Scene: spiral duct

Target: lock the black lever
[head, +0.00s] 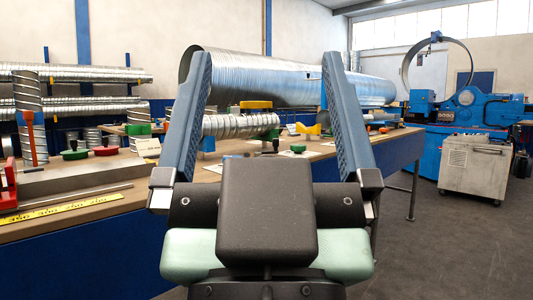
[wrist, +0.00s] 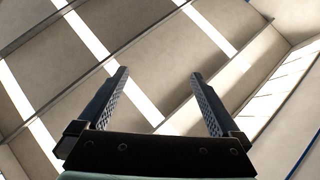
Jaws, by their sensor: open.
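My gripper (head: 267,70) is open and empty in the head view, its two blue-grey fingers pointing up and away, wide apart. It also shows open in the wrist view (wrist: 160,75), with only the ceiling behind it. A small dark part (head: 269,136) stands beside the short spiral duct (head: 240,124) on the bench, seen between the fingers. It may be the black lever, but it is too small to tell, and its position is unclear. My gripper appears to be nearer than the bench items and touches none of them. My wrist hides part of the bench.
A long wooden-topped bench (head: 330,150) runs from the left to the back right. It carries a large duct (head: 285,80), a yellow block (head: 309,130), green and red knobs (head: 105,151), and a yellow ruler (head: 60,208). A blue machine (head: 468,112) and grey cabinet (head: 470,168) stand right. Floor at right is clear.

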